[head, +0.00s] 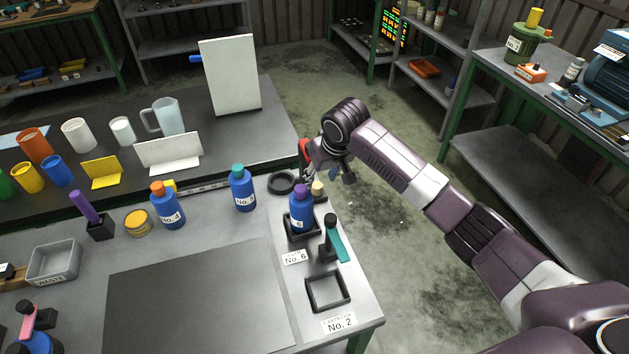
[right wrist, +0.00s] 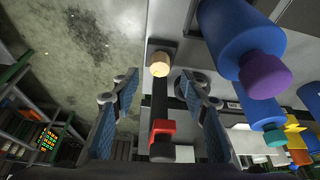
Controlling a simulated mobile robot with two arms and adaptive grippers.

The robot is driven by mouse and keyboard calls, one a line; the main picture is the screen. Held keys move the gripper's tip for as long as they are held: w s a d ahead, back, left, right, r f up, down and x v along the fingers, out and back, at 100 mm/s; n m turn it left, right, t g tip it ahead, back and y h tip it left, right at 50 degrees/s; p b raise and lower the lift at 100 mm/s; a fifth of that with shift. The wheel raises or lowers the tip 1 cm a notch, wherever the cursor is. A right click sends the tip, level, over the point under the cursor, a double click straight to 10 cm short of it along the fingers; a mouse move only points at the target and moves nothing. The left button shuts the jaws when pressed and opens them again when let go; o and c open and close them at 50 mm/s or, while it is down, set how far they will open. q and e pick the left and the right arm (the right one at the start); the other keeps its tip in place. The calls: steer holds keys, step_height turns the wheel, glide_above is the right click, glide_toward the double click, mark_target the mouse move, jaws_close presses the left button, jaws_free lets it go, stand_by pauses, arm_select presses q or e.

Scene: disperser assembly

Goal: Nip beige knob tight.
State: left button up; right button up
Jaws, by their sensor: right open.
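The beige knob (head: 318,188) stands just behind the blue bottle with the purple cap (head: 301,212) at the table's right end. In the right wrist view the knob (right wrist: 160,63) shows round and pale, beside a dark upright part with a red piece (right wrist: 163,130) on it. My right gripper (head: 318,178) is over the knob. Its two blue-padded fingers (right wrist: 158,95) are spread wide, one on each side of the knob's line, and the knob looks clear of both pads. My left gripper is not in view.
The purple-capped bottle (right wrist: 240,50) is close beside the right gripper. A teal-handled tool (head: 336,243) and an empty square black holder (head: 328,290) are in front. A black ring (head: 282,183) lies left of the knob. The dark mat (head: 195,300) is bare.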

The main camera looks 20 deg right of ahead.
mark_target(318, 186)
steer(key=x, duration=0.5)
steer(key=shift+f, duration=0.25)
steer(key=c, duration=0.9)
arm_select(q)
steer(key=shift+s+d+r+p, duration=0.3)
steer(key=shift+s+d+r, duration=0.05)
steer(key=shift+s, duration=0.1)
arm_select(e)
jaws_close()
